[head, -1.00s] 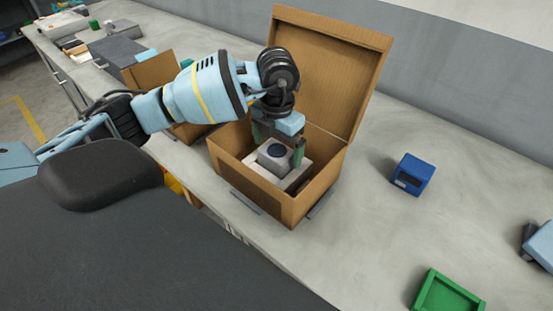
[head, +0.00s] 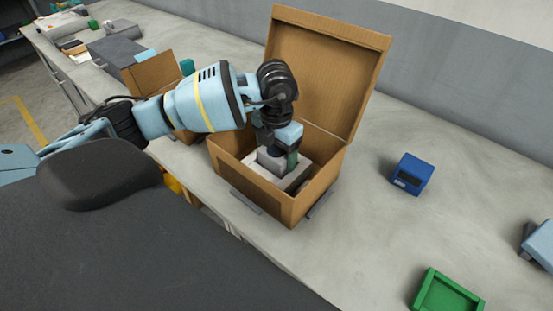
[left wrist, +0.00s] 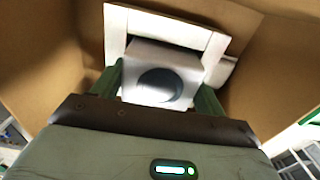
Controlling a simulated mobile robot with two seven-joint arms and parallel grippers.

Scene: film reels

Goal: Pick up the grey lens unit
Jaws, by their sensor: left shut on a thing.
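The grey lens unit (head: 267,160) sits in a pale insert (head: 287,182) inside an open cardboard box (head: 292,211). In the left wrist view the lens unit (left wrist: 160,78) is a light block with a dark round lens facing the camera. My left gripper (head: 279,158) reaches down into the box and is shut on the lens unit, with a green finger on each side of it. The gripper hides part of the unit in the head view. Only a small part of what looks like my right arm (head: 538,245) shows at the right edge; its fingers are out of view.
The box lid (head: 328,70) stands open behind the gripper. A blue device (head: 411,174) and a green tray (head: 446,294) lie to the right on the grey worktop (head: 370,235). Another cardboard box (head: 152,73) stands at left behind my arm.

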